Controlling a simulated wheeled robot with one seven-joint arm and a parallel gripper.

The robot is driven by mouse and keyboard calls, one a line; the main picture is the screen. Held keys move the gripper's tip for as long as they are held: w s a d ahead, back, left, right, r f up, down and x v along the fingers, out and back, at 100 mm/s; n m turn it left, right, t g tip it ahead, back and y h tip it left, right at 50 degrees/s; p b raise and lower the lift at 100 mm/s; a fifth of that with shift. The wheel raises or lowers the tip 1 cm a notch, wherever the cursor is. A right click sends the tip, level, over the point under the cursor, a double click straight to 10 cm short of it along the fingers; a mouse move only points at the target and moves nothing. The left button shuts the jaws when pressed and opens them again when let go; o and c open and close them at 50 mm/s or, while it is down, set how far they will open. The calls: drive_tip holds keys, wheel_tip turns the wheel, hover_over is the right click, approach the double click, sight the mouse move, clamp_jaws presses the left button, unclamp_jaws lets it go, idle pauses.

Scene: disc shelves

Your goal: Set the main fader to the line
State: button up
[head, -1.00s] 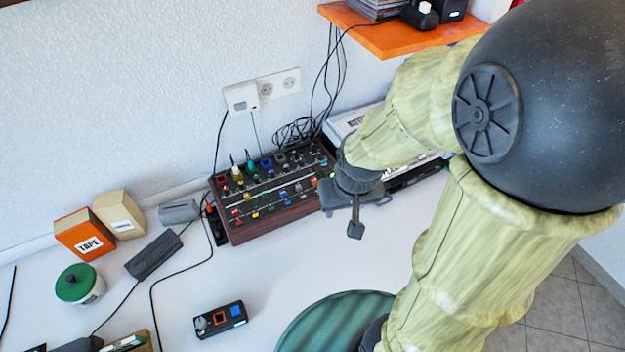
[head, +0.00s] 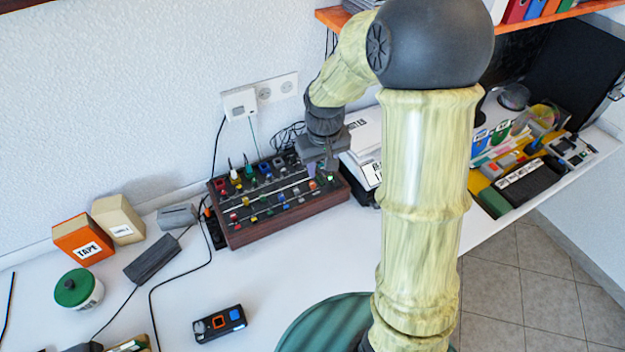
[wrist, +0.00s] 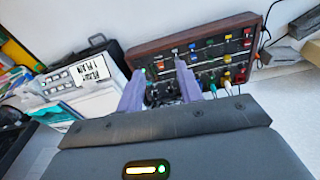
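The mixer (head: 290,213), a dark wooden box with a black panel and rows of coloured knobs, stands on the desk against the wall. My gripper (head: 329,172) is over its right end, pointing down. In the wrist view the mixer (wrist: 203,32) lies beyond my gripper (wrist: 160,72).
A white labelled box (head: 367,170) stands close to the mixer's right. A small black pedal box (head: 219,323), a green-lidded jar (head: 77,288) and an orange tape box (head: 82,240) are on the left. An orange shelf (head: 338,18) hangs above.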

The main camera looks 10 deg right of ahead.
drive_tip(key=n+g, duration=0.1)
hover_over(312, 183)
wheel_tip(312, 183, down, 5)
drive_tip(key=shift+r+p, duration=0.25)
drive_tip(key=shift+p, duration=0.05)
wheel_tip(312, 183, down, 17)
drive_tip(key=p, duration=0.3)
drive_tip(key=shift+f, duration=0.2)
clamp_jaws()
